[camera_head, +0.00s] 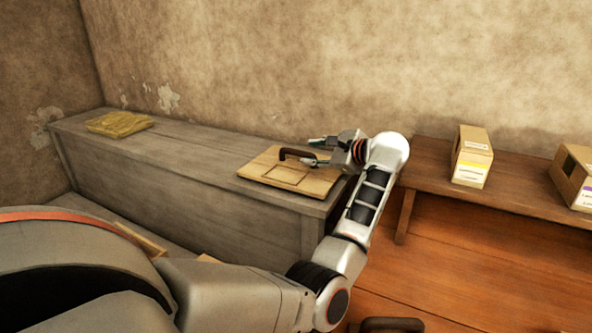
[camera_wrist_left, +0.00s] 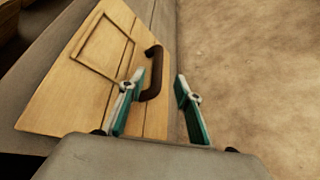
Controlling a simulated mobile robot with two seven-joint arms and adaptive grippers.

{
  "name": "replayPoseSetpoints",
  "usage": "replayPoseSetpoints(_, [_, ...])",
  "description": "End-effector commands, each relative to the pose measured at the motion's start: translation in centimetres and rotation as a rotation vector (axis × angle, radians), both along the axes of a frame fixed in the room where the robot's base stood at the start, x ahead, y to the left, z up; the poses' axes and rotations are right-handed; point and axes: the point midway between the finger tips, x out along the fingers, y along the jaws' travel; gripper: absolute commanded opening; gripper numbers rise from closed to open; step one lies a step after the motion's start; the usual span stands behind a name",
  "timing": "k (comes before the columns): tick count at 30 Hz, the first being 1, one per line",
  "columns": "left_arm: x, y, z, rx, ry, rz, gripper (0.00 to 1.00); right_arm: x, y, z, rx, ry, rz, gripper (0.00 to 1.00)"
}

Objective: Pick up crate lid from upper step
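The crate lid (camera_head: 275,182) is a flat, pale wooden board with a dark brown handle (camera_head: 297,154) and a thin square frame on top. It lies flat on the right end of the grey wooden upper step (camera_head: 195,155). My left gripper (camera_head: 314,152) is at the lid's back right, close to the handle. In the left wrist view its two green-tipped fingers (camera_wrist_left: 161,84) are spread apart. The handle (camera_wrist_left: 153,72) shows ahead, nearer the left finger, with no clear grip on it. My right gripper is not seen.
A folded yellow cloth (camera_head: 119,123) lies at the step's left end. A brown wooden bench (camera_head: 520,197) at right holds two labelled boxes (camera_head: 472,157). The wall rises close behind the step. A brown handle (camera_head: 390,323) shows at the bottom edge.

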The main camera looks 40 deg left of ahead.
Motion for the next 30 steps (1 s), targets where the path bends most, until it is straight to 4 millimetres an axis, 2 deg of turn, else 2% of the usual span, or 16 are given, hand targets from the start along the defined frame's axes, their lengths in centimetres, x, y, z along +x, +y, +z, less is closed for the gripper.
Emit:
replayPoseSetpoints(4, [-0.5,2.2,-0.8,0.001,0.000,0.003,0.34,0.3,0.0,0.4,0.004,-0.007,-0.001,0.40])
replayPoseSetpoints(9, [-0.3,3.9,-1.6,0.001,0.002,0.002,0.34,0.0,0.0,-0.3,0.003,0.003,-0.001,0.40])
replayPoseSetpoints(17, [-0.2,4.2,-1.8,-0.001,0.001,0.000,0.34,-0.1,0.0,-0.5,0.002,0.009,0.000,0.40])
replayPoseSetpoints(18, [-0.2,4.2,-1.8,-0.001,0.001,0.000,0.31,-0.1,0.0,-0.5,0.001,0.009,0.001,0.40])
replayPoseSetpoints(21, [-0.2,4.2,-1.8,-0.001,0.001,0.000,0.05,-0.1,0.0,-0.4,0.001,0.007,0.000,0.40])
replayPoseSetpoints(22, [-0.2,4.2,-1.8,-0.001,0.001,0.000,0.00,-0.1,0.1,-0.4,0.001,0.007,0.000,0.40])
replayPoseSetpoints(30, [-0.2,4.2,-1.6,0.004,0.001,0.000,0.00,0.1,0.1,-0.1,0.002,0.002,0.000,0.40])
